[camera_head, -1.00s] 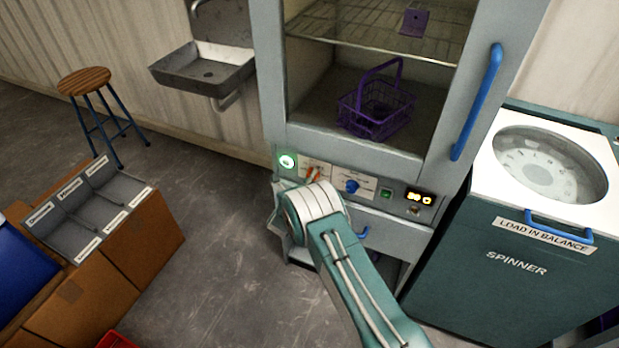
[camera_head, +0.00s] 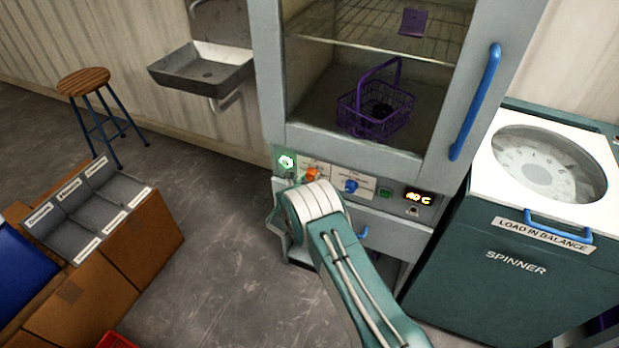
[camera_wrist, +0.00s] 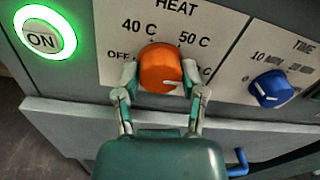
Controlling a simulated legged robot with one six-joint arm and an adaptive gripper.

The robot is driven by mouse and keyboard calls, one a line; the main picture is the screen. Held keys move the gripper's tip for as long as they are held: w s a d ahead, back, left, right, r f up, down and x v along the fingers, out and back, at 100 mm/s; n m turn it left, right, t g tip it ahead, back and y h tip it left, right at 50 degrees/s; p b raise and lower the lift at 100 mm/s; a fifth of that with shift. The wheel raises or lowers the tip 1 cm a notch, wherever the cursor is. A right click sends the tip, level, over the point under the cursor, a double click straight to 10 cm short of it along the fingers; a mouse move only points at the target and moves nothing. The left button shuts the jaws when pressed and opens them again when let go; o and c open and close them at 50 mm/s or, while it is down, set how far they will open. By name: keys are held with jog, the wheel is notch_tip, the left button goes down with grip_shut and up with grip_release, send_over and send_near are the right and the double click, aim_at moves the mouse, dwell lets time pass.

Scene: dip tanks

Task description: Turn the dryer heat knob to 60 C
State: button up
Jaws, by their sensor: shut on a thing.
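The orange heat knob (camera_wrist: 160,68) is on the dryer's panel under the word HEAT. It also shows in the head view (camera_head: 311,174). My gripper (camera_wrist: 160,80) is shut on it, one finger on each side. The knob's white pointer line points right, towards a label of which only the C shows beside my right finger. The labels OFF, 40 C and 50 C are readable. In the head view my arm hides my fingers.
A blue time knob (camera_wrist: 270,89) sits right of the heat knob. A lit green ON button (camera_wrist: 43,39) is at the left. A purple basket (camera_head: 376,103) is behind the dryer's glass door, which has a blue handle (camera_head: 475,101). The spinner (camera_head: 517,264) stands at the right.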

jog(key=shift+s+f, duration=0.15)
jog(key=shift+f, duration=0.2)
jog(key=o, duration=1.1)
jog(key=shift+o, duration=0.2)
jog(key=shift+a+r, duration=0.1)
jog(key=shift+a, duration=0.05)
jog(key=shift+r, duration=0.1)
jog(key=v, duration=1.1)
jog(key=shift+s, duration=0.35)
jog(key=shift+a, duration=0.1)
